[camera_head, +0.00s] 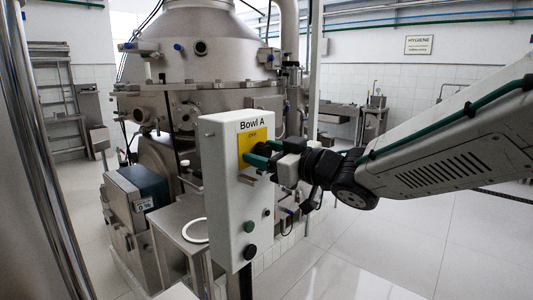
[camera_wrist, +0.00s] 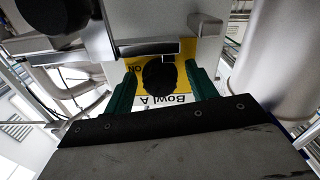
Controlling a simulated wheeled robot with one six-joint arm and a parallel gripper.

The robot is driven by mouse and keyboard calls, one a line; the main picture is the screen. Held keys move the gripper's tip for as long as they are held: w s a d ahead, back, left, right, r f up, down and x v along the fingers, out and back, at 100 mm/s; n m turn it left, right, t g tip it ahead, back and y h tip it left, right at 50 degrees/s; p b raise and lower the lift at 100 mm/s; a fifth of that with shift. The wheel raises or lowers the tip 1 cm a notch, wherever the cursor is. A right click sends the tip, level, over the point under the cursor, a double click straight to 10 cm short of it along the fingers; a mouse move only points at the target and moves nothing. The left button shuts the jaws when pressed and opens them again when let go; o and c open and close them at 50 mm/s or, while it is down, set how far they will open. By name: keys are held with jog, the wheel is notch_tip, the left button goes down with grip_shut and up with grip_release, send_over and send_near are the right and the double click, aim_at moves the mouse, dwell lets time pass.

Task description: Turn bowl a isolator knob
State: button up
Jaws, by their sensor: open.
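The Bowl A isolator box (camera_head: 222,165) is a light grey upright panel with a yellow plate (camera_head: 245,142) near its top. The black isolator knob (camera_wrist: 158,78) sits on that plate in the wrist view, and the plate's lettering appears upside down there. In the head view the knob is mostly hidden behind my gripper (camera_head: 256,155). My gripper is open, with one green finger on each side of the knob. The wrist view shows small gaps beside the knob. I cannot tell whether either finger touches it.
A green button (camera_head: 248,227) and a black button (camera_head: 250,252) are lower on the box. The large steel separator (camera_head: 205,60) stands behind it. A steel table (camera_head: 170,222) is at its left. Tiled floor (camera_head: 400,245) is clear at the right.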

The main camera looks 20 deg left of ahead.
jog(key=c, duration=1)
jog(key=shift+n, duration=2.8)
jog(key=shift+f, duration=0.1)
jog(key=o, duration=1)
